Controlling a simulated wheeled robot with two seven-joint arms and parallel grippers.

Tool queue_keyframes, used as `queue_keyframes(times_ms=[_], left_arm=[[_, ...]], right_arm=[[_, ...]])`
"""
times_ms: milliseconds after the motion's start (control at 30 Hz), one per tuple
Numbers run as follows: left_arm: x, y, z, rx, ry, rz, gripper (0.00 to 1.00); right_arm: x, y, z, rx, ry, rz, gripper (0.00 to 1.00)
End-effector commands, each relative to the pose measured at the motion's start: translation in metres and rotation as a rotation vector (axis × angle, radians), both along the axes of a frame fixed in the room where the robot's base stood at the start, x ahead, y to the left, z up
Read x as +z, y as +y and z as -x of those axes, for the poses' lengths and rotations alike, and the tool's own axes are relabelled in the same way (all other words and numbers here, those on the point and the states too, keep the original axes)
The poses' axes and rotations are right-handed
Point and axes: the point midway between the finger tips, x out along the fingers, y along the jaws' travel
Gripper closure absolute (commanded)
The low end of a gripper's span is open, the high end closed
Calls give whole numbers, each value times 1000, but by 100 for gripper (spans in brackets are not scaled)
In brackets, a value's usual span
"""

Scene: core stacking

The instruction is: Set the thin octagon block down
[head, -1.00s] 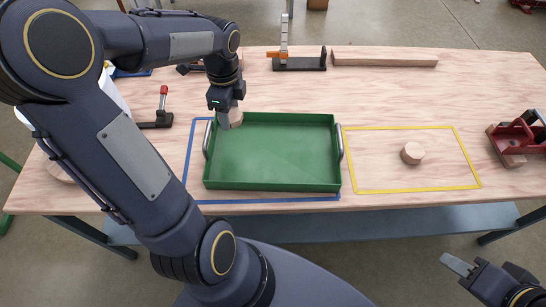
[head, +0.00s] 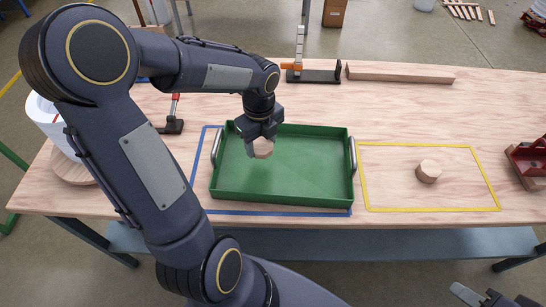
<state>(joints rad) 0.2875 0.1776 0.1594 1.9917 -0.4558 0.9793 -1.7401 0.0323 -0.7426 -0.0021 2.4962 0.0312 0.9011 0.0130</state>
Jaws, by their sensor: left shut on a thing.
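My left gripper (head: 262,143) is shut on a small, pale wooden octagon block (head: 264,149). The gripper holds it over the left part of the green tray (head: 310,197); I cannot tell how high it is above the tray floor. The gripper's fingers hide part of the block. The tray floor that shows is empty. A second pale wooden block (head: 428,171) rests on the table inside the yellow outline. My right gripper (head: 467,295) shows only in part at the bottom right corner, away from the table top; its jaw opening is unclear.
Blue tape (head: 270,212) outlines the tray's place, and yellow tape (head: 435,208) outlines an area to its right. A clamp (head: 313,75) and a long wooden bar (head: 400,74) lie at the back. A red tool (head: 528,160) stands at the right. Metal handles flank the tray.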

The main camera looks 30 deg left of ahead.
Motion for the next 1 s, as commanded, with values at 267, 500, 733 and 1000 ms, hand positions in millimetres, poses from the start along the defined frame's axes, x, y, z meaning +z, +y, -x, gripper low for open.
queue_keyframes(times_ms=[267, 500, 733, 1000], left_arm=[[-26, -18, -12, -1, 0, -1, 68], [-53, -25, -16, -2, 3, -1, 68], [-65, -24, -16, 1, -2, -1, 68], [-70, -24, -16, 0, -1, -1, 68]], right_arm=[[-5, 0, 0, 0, 0, 0, 64], [-11, 0, 0, 0, 0, 0, 64], [-11, 0, 0, 0, 0, 0, 64], [-15, 0, 0, 0, 0, 0, 64]])
